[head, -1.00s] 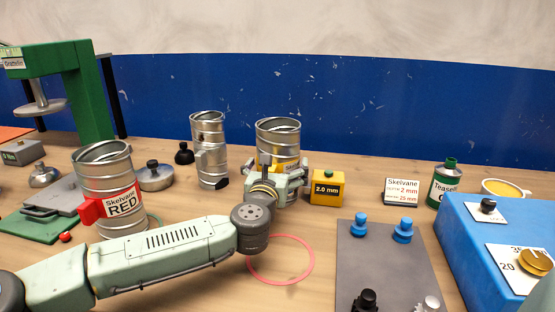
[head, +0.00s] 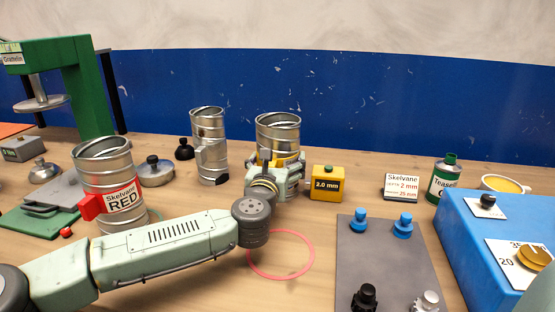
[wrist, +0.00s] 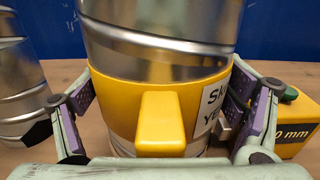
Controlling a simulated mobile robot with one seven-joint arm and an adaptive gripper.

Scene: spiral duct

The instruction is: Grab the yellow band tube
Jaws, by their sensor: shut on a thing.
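The yellow band tube (head: 278,128) is a silvery spiral duct standing upright on the bench in the head view, with its lower part hidden behind my gripper (head: 276,172). In the wrist view, its yellow band (wrist: 115,98) carries a yellow block-shaped tab (wrist: 161,122) facing the camera and a white label, partly cut off, at right. My gripper is shut on the tube, with one finger on each side at band height. Whether the tube's base touches the bench is hidden.
A plain metal tube (head: 209,145) stands close at left, and the red-banded tube (head: 104,170) farther left. A yellow 2.0 mm block (head: 327,184) sits close at right. A pink ring (head: 281,275) lies in front on the bench. A blue box (head: 470,240) stands at right.

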